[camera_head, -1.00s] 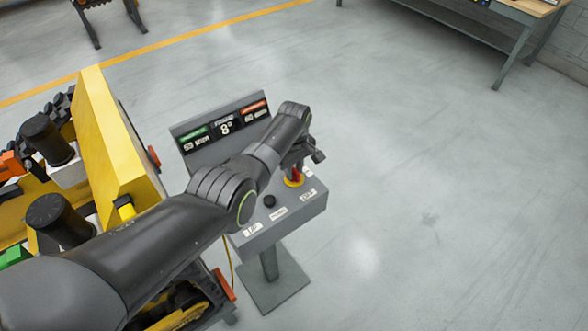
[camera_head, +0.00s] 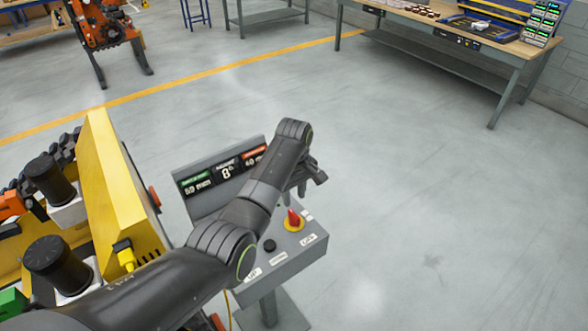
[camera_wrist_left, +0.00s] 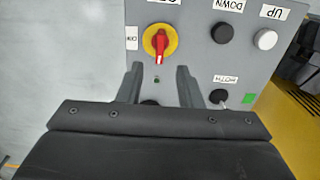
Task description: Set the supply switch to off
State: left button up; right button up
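The supply switch (camera_head: 293,219) is a red handle on a yellow disc, on the sloped top of a grey control box (camera_head: 290,262). In the left wrist view the switch (camera_wrist_left: 160,42) is fully visible. Its handle lies along the picture's vertical, in line with a label cut off at the top edge; a small label (camera_wrist_left: 131,38) sits to its left. My left gripper (camera_head: 312,178) is above the switch, apart from it. In the wrist view its fingers (camera_wrist_left: 160,84) are spread with nothing between them. My right gripper is not in view.
The box carries a display panel (camera_head: 225,175) and DOWN (camera_wrist_left: 222,33) and UP (camera_wrist_left: 265,39) buttons. A yellow-sided carrier (camera_head: 120,190) with black cylinders stands close at left. A workbench (camera_head: 450,40) stands at the far right. The floor right of the box is clear.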

pick_arm(q)
notch_tip(320, 180, up, 9)
jog(key=b, duration=0.1)
jog(key=shift+b, duration=0.35)
jog(key=shift+f, duration=0.1)
